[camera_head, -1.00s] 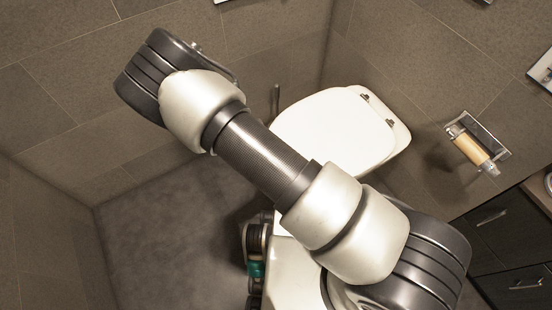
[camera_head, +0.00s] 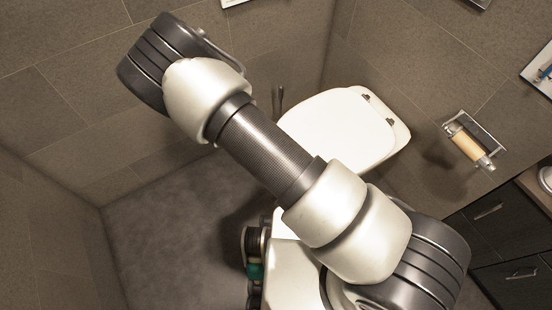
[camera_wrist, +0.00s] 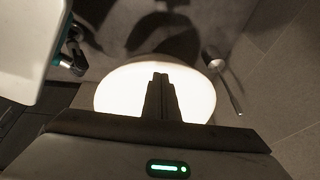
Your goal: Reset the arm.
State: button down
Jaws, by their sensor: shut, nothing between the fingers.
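My gripper (camera_wrist: 160,98) shows in the wrist view with its two dark fingers together and nothing between them. The fingers appear in front of a bright white oval, the toilet lid (camera_wrist: 112,98), with no visible contact. In the head view my arm stretches from the lower right to the upper left, bent at its far end. The gripper itself cannot be made out there. The arm passes in front of the lower left part of the toilet.
The white toilet (camera_head: 345,125) has its lid down. A brush-like object (camera_wrist: 218,66) stands beside the toilet. Grey floor (camera_head: 170,235) is clear at the left.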

jog(key=p+v, duration=0.2)
jog(key=v, duration=0.7)
jog(key=shift+w+d, duration=0.2)
jog(key=s+d+r+n+g+y, duration=0.1)
jog(key=d+r+n+y, duration=0.15)
jog(key=r, duration=1.05)
jog(key=d+r+n+y, duration=0.1)
jog(key=r+n+y, duration=0.15)
jog(key=r, duration=0.95)
jog(key=s+d+r+n+t+h, duration=0.1)
jog(key=s+d+r+n+t, duration=0.15)
jog(key=s+d+r, duration=0.5)
jog(key=s+d+r+n+t+h, duration=0.1)
jog(key=s+d+r+n, duration=0.25)
jog(key=d+r, duration=0.55)
notch_tip(320, 180, up, 21)
jog(key=s+p, duration=0.1)
jog(key=p, duration=1.9)
jog(key=shift+s+a+r, duration=0.15)
jog(key=shift+s+r, duration=0.05)
jog(key=shift+r, duration=0.05)
